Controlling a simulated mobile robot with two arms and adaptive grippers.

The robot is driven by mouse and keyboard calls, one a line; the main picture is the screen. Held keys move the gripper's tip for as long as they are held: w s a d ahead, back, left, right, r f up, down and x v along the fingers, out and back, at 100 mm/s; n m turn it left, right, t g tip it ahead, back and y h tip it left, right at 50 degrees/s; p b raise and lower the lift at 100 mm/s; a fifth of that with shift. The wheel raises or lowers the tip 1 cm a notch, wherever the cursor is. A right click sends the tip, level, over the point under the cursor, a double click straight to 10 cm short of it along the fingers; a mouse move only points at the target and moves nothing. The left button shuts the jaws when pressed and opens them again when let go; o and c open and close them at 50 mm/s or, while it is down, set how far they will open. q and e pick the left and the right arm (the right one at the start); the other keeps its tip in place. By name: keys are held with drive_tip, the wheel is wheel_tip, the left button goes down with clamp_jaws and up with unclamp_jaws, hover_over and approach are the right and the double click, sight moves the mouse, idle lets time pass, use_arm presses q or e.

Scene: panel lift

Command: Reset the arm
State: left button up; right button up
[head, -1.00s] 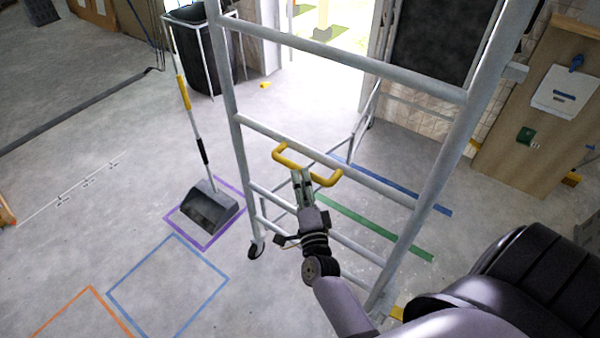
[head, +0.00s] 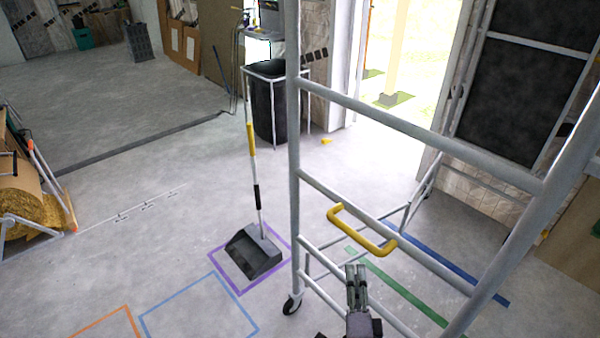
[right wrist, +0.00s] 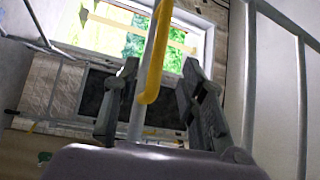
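My right gripper (head: 357,285) is at the bottom of the head view, below and in front of a yellow handle (head: 362,230) on the grey metal frame of the panel lift (head: 410,130). In the right wrist view its two fingers (right wrist: 158,95) stand apart with nothing held. The handle (right wrist: 155,60) shows beyond and between them there, with a pale bar behind it. The gripper looks clear of the handle. My left gripper is not in view.
A long-handled dustpan (head: 254,252) stands in a purple floor square left of the lift. A black bin (head: 270,105) stands behind it. Blue tape (head: 205,305) outlines a square on the floor. The lift's caster (head: 291,304) is close to it.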

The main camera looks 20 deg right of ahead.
drive_tip(key=s+a+f+n+g+y, duration=0.1)
drive_tip(key=a+f+n+g+y, duration=0.2)
drive_tip(key=f, duration=0.5)
drive_tip(key=s+a+f+n+y, duration=0.1)
drive_tip(key=a+f+n+y, duration=0.3)
drive_tip(key=f, duration=0.4)
drive_tip(key=s+a+f+n+g+y, duration=0.1)
drive_tip(key=s+f+n+g, duration=0.25)
drive_tip(key=f, duration=0.45)
drive_tip(key=s+a+f+n+g, duration=0.2)
drive_tip(key=s+f+n, duration=0.25)
drive_tip(key=f, duration=0.35)
drive_tip(key=s+d+f+n+g, duration=0.2)
drive_tip(key=s+f+g, duration=0.1)
drive_tip(key=s, duration=0.5)
drive_tip(key=s+d+f+n+g, duration=0.2)
drive_tip(key=s+f, duration=0.4)
drive_tip(key=s, duration=0.3)
drive_tip(key=s+d+f+n+g, duration=0.2)
drive_tip(key=s+f+n+g, duration=0.1)
drive_tip(key=s, duration=0.6)
wheel_tip(320, 180, down, 2)
drive_tip(key=shift+d+f+n+g+h, duration=0.25)
drive_tip(key=shift+d+n+g+h, duration=0.1)
drive_tip(key=shift+n, duration=0.35)
drive_tip(key=shift+c, duration=0.4)
drive_tip(key=shift+s, duration=0.2)
drive_tip(key=shift+c, duration=0.2)
